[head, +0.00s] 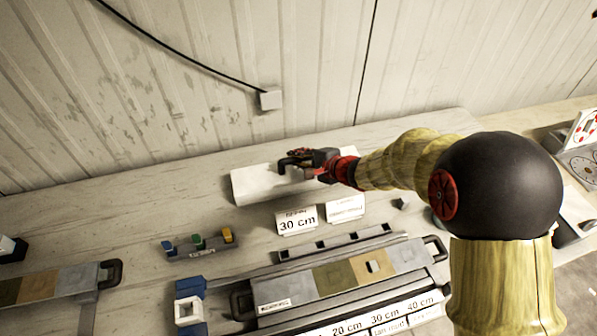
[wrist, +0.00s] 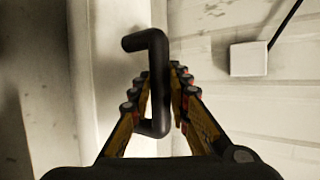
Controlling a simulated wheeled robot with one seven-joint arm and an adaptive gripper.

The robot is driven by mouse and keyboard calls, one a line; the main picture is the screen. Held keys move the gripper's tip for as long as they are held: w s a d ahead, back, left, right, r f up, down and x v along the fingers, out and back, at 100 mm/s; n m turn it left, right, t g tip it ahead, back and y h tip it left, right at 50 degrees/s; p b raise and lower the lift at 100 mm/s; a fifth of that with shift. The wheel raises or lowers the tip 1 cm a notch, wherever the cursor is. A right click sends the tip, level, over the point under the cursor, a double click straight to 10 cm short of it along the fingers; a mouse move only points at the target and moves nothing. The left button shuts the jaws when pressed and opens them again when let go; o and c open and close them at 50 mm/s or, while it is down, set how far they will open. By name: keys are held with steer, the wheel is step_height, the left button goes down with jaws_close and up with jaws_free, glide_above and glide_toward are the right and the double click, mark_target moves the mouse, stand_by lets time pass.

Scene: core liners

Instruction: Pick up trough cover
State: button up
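The trough cover (head: 250,185) appears to be the pale, long block lying on the table near the back wall. In the head view, a dark handle (head: 294,161) shows on it. My gripper (head: 308,163) is at this handle, reaching in from the right. In the wrist view, the black bent handle (wrist: 158,75) stands between the two fingers of my gripper (wrist: 160,88), one finger on each side. The fingers are apart, with narrow gaps seeming to show beside the handle. Whether either finger touches it is hard to tell.
A "30 cm" label card (head: 297,220) and another card (head: 345,208) stand in front of the cover. A grey tray assembly (head: 340,285) lies nearer. A small block with colored pegs (head: 200,245) is to the left. The wall box (head: 271,99) with a cable is behind.

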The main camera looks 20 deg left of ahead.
jaws_close()
stand_by(0.3)
stand_by(0.4)
